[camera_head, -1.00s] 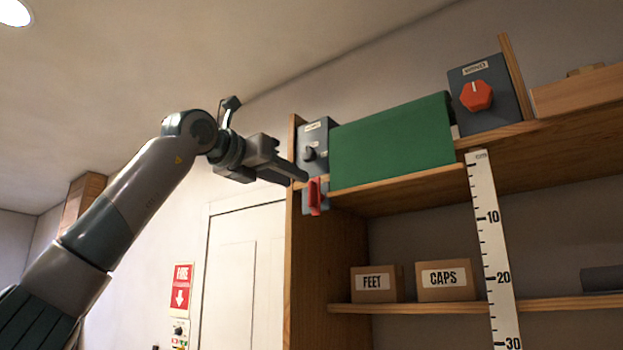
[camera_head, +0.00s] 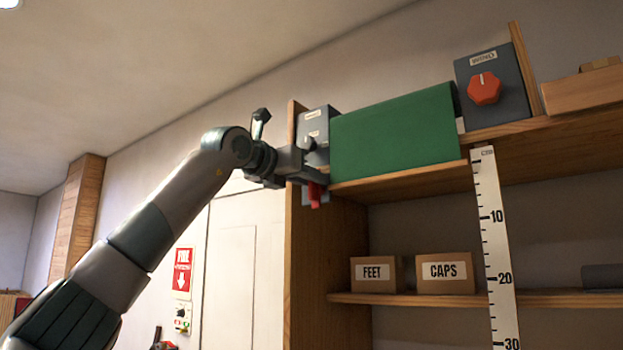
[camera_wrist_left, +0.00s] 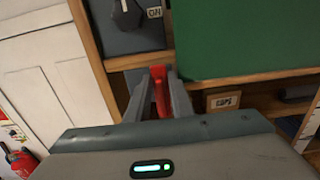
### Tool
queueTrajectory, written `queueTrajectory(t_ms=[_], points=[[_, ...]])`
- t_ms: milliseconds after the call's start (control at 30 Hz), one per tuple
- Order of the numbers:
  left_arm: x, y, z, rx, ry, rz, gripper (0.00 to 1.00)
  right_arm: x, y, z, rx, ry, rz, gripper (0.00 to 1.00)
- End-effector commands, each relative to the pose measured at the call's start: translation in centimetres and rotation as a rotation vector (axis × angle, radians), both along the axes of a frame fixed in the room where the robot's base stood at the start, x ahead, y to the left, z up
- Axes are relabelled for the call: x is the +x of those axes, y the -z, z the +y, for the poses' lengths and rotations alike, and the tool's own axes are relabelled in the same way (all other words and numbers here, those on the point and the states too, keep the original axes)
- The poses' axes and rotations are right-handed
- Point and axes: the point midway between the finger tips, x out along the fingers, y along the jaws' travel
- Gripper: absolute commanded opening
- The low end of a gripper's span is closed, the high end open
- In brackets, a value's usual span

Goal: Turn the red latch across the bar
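The red latch (camera_head: 315,195) sits on a small grey mount at the left front end of the upper shelf, below the grey control box. My left gripper (camera_head: 312,177) is at the latch and hides its upper part in the head view. In the left wrist view, the latch (camera_wrist_left: 159,88) stands between the two fingers of the left gripper (camera_wrist_left: 160,76). The fingers are apart, one on each side of it. Contact with the latch is not clear. The bar cannot be made out behind the gripper. My right gripper is not in view.
A grey box with a dark knob (camera_wrist_left: 127,14) is just above the latch. A green panel (camera_head: 395,135) lies right of it. The wooden cabinet side (camera_head: 325,270) runs below. A grey box with a red knob (camera_head: 484,88) is farther right. Free room lies left, before the door.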

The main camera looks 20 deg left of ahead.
Motion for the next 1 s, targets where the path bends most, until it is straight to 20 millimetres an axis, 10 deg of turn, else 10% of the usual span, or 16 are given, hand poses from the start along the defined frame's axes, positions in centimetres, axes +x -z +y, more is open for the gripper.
queueTrajectory(t_ms=[1000], points=[[0.2,0.3,0.6,-0.345,0.000,0.123,0.00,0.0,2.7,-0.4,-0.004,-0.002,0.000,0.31]])
